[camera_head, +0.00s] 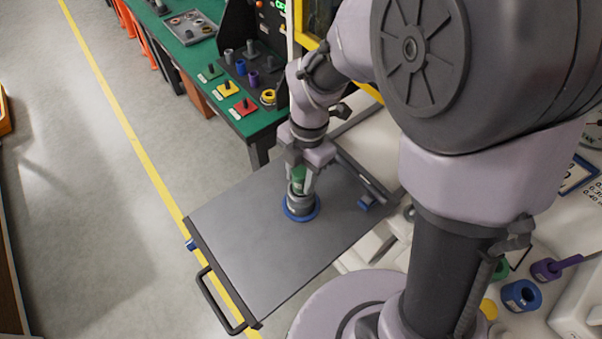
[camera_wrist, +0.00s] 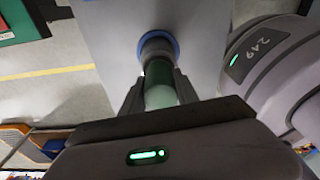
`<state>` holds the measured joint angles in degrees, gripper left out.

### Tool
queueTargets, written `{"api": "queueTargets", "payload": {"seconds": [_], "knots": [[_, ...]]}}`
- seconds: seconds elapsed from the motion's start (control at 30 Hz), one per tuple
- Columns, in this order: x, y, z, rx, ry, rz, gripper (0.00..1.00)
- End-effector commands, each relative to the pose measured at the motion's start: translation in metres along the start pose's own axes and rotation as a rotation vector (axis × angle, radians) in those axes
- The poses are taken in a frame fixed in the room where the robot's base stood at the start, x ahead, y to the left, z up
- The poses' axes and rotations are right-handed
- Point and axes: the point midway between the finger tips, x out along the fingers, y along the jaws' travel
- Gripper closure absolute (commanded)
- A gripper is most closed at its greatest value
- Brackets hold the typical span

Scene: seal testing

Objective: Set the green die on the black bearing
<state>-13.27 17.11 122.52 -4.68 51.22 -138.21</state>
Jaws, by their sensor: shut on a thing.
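My gripper (camera_head: 299,183) is shut on the green die (camera_head: 298,178), a small green cylinder held upright between the fingers. In the wrist view the green die (camera_wrist: 161,95) shows between the two fingertips (camera_wrist: 160,88). Directly below it, a dark grey cylinder (camera_head: 299,203), which may be the black bearing, sits within a blue ring (camera_head: 314,212) on the flat grey top of a cart (camera_head: 248,255). The wrist view also shows the dark cylinder (camera_wrist: 156,48) and the blue ring (camera_wrist: 176,40) just past the die. I cannot tell whether the die touches the cylinder.
A green bench (camera_head: 190,48) at the upper left holds coloured plates and several small cylinders. The cart has a black handle (camera_head: 218,303) at its front. A blue ring part (camera_head: 521,295) and a purple part (camera_head: 546,270) lie at the lower right. The cart top is otherwise mostly clear.

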Motion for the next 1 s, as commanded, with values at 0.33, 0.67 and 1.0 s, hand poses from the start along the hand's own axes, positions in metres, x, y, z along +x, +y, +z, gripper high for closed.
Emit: {"api": "queueTargets", "payload": {"seconds": [0.33,0.67,1.0], "knots": [[-0.0015,0.0000,-0.0003,0.000,0.000,0.000,1.00],[0.0002,0.0000,0.0000,0.000,-0.001,0.000,1.00],[0.0055,0.0000,0.0007,-0.001,-0.001,0.000,1.00]]}}
